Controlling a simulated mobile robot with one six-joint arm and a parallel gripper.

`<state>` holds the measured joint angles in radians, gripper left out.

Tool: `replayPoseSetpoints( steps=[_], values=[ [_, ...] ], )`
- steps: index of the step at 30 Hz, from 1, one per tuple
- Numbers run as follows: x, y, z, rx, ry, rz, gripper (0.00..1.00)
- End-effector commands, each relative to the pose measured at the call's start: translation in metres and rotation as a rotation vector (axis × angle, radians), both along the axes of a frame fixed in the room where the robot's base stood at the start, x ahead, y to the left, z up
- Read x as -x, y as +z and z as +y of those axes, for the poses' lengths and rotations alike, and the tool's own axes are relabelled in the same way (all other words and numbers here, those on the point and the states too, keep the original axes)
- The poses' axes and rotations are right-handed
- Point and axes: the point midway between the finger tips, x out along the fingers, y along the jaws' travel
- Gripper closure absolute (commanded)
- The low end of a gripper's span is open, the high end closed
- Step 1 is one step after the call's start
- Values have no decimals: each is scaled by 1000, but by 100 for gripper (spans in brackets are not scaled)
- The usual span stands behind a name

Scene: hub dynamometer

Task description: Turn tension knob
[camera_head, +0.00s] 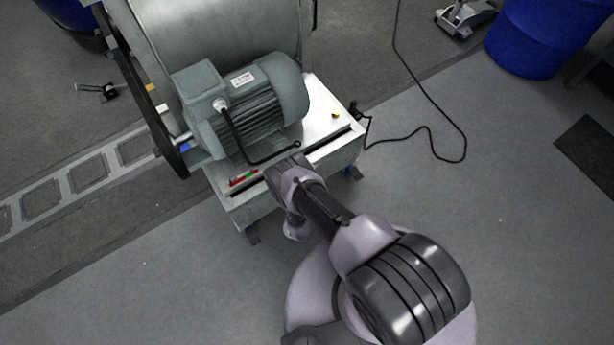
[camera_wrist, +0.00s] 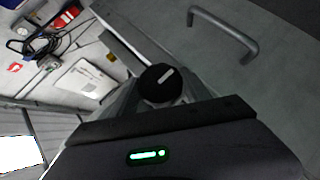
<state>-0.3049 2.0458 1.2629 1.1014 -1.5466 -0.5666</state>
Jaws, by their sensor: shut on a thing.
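The tension knob (camera_wrist: 160,82) is round and black with a white pointer mark on its face, in the middle of the wrist view. My gripper (camera_wrist: 161,101) is around it, with a grey finger on each side, and is shut on it. The pointer mark slants up to the right. In the head view my gripper (camera_head: 279,180) is at the front edge of the machine's metal base (camera_head: 328,146), and the knob is hidden behind it there.
A grey motor (camera_head: 255,105) sits on the base beside a large metal drum (camera_head: 220,35). A grey bar handle (camera_wrist: 224,34) is close by in the wrist view. A black cable (camera_head: 433,130) lies on the floor. A blue barrel (camera_head: 545,35) stands at upper right.

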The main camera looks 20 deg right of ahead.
Motion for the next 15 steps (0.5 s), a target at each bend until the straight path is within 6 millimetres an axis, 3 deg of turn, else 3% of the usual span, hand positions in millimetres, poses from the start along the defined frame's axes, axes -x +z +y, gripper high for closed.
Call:
replayPoseSetpoints(
  steps=[7, 8, 9, 11, 15],
  values=[
    [1, -1, -1, -2, -4, 2, 85],
    [1, -1, -1, -2, -4, 2, 41],
    [1, -1, -1, -2, -4, 2, 33],
    [1, -1, -1, -2, -3, 2, 23],
    [0, 0, -1, -1, -2, 1, 23]
  ],
)
